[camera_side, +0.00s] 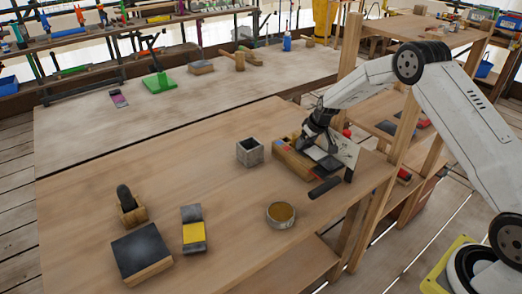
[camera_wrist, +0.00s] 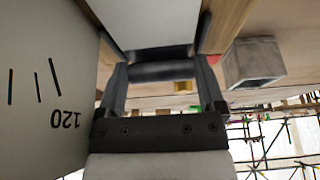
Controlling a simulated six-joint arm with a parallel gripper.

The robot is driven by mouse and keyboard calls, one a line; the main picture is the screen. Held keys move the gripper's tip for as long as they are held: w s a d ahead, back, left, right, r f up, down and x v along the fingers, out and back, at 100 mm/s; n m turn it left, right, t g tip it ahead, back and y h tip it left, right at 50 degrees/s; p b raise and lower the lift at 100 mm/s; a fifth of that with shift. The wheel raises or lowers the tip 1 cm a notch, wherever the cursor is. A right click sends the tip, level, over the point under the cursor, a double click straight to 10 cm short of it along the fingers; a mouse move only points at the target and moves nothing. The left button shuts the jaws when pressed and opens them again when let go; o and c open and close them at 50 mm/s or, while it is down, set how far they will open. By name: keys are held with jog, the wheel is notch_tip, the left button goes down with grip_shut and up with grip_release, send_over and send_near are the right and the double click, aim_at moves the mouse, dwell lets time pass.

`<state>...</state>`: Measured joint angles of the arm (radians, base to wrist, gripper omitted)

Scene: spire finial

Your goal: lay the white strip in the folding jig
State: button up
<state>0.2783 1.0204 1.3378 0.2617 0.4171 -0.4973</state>
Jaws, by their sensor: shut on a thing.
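The white strip (camera_wrist: 150,22) runs up the picture from between my gripper's fingertips (camera_wrist: 160,62) in the wrist view. My gripper (camera_side: 316,140) is shut on the strip at the folding jig. A dark band crosses between the fingers and partly hides the strip's end. The folding jig (camera_side: 292,160) is a wooden block near the table's right side, with a white angle plate and a black handle (camera_side: 325,187). The plate (camera_wrist: 45,85), marked 120, stands close beside my gripper in the wrist view. I cannot tell whether the strip touches the jig's bed.
A grey square cup (camera_side: 250,152) stands left of the jig; it also shows in the wrist view (camera_wrist: 252,62). A round tin (camera_side: 281,214), a yellow-banded block (camera_side: 194,232) and a dark-topped block (camera_side: 141,252) are nearer the front. The table's left middle is clear.

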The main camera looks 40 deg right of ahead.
aim_at(316, 153)
jog(key=shift+f, duration=0.15)
jog(key=o, duration=1.2)
jog(key=shift+r, duration=0.8)
jog(key=shift+v, duration=5.8)
jog(key=shift+s+a, duration=0.1)
jog(key=shift+s, duration=0.1)
jog(key=shift+g, duration=0.9)
jog(key=s+a, duration=0.5)
jog(key=s, duration=0.4)
jog(key=s+a, duration=0.5)
jog(key=s, duration=0.3)
jog(key=s+a, duration=0.5)
jog(key=s, duration=0.4)
jog(key=shift+s+f, duration=0.15)
jog(key=shift+s, duration=0.15)
